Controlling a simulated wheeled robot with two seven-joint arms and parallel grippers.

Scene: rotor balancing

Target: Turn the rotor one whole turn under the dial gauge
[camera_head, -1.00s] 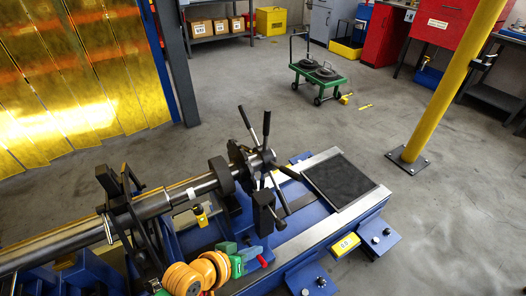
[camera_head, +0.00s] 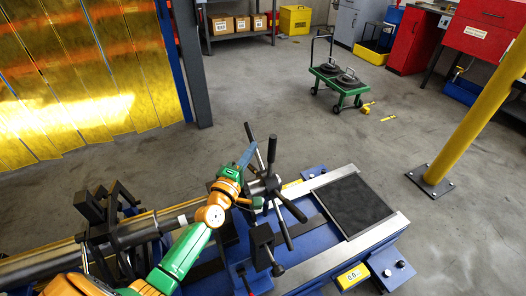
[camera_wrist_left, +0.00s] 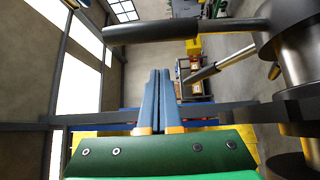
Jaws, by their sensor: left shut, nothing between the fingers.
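The rotor is a long grey shaft (camera_head: 35,267) lying across the bench. A hub (camera_head: 266,188) with several black-gripped spokes is at its right end. My left gripper (camera_head: 247,155), with blue fingers, is shut and empty just left of the upper spoke (camera_head: 271,152); I cannot tell whether they touch. In the left wrist view the closed fingers (camera_wrist_left: 159,92) point up between spokes. A thick black grip (camera_wrist_left: 160,32) crosses above them and a thinner spoke (camera_wrist_left: 215,65) is to their right. The dial gauge cannot be made out; my left arm covers part of the shaft.
The blue bench has a black mat (camera_head: 345,206) at its right end and a yellow readout box (camera_head: 352,277) at its front. A black clamp-like block (camera_head: 262,240) stands in front of the hub. A yellow post (camera_head: 475,115) and green cart (camera_head: 338,85) stand beyond, with open floor between.

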